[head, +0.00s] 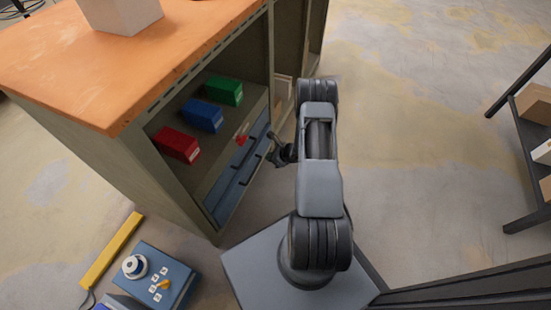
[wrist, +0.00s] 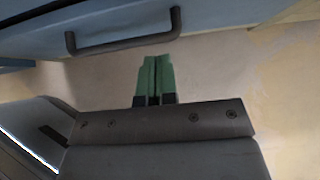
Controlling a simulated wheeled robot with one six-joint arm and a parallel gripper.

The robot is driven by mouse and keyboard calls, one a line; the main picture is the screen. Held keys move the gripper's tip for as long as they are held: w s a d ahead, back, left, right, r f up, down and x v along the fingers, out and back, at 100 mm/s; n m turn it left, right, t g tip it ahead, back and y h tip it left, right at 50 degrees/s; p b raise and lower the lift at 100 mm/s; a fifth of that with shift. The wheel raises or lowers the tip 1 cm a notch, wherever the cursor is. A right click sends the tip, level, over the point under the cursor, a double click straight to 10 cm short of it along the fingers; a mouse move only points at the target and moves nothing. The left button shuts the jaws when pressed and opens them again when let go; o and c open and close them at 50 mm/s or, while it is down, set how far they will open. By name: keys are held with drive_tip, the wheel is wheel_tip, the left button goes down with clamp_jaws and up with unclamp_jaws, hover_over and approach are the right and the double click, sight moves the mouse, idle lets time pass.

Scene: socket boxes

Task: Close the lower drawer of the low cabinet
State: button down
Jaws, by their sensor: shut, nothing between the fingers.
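The low cabinet (head: 110,165) has an orange top and an open front facing right in the head view. Blue drawers (head: 221,207) with dark bar handles sit low in it, below a shelf. I cannot tell clearly how far the lower drawer stands out. The wrist view shows a blue drawer front (wrist: 215,42) with a dark handle (wrist: 123,42) across the top. My gripper (head: 279,153) is beside the drawers, partly hidden by my arm. Its green fingertips (wrist: 155,62) are shut and empty, just below the handle in the wrist picture; contact is not clear.
Red (head: 177,145), blue (head: 203,115) and green (head: 224,91) boxes stand on the cabinet shelf. A blue control box (head: 178,268) and a yellow bar (head: 110,251) lie at lower left. A dark rack (head: 528,217) stands at far right. The floor between is clear.

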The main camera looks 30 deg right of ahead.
sight(253, 157)
drive_tip(key=b+x, duration=0.1)
drive_tip(key=x, duration=0.2)
drive_tip(key=shift+f, duration=0.3)
drive_tip(key=shift+w+a+r+b, duration=0.2)
drive_tip(key=shift+w+a+b, duration=0.15)
drive_tip(key=shift+w+a, duration=0.45)
drive_tip(key=shift+w+a+r, duration=0.1)
drive_tip(key=shift+w+a, duration=0.3)
drive_tip(key=shift+w, duration=0.4)
